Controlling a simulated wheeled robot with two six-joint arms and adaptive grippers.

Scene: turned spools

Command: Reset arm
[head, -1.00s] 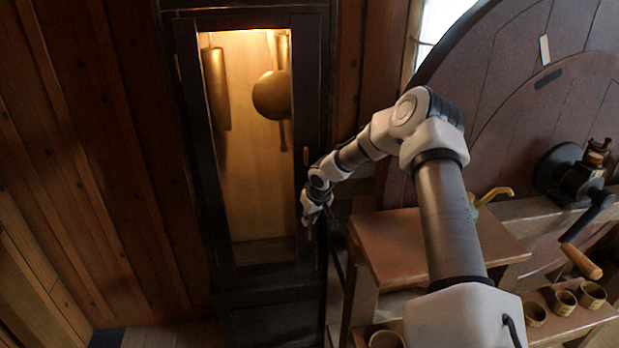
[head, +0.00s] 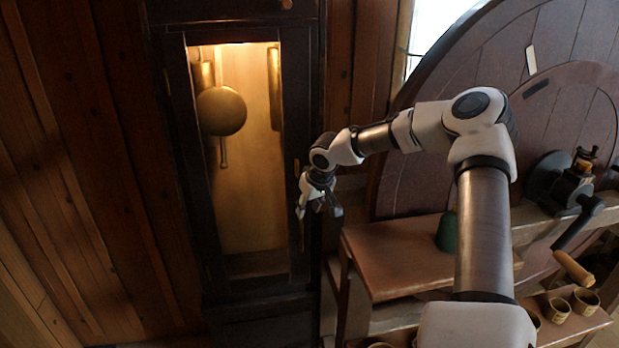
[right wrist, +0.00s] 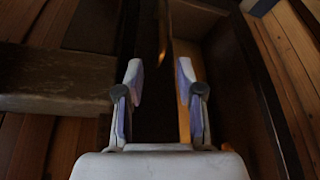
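My right gripper (head: 320,212) hangs in front of the right edge of a tall dark clock case (head: 180,140). Its fingers are spread with nothing between them. In the right wrist view the open fingers (right wrist: 160,80) are apart, and a thin brass handle (right wrist: 163,38) shows beyond them in the gap. The handle also shows in the head view (head: 297,167), just above the gripper. I cannot tell whether the gripper touches the case. My right arm reaches in from the lower right. My left gripper is out of view.
A round brass pendulum (head: 221,111) hangs inside the lit case. A wooden bench (head: 390,262) stands right of the case, with a green object (head: 447,233) partly behind my arm. A crank with a wooden handle (head: 575,268) and small cups (head: 586,300) are at the right.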

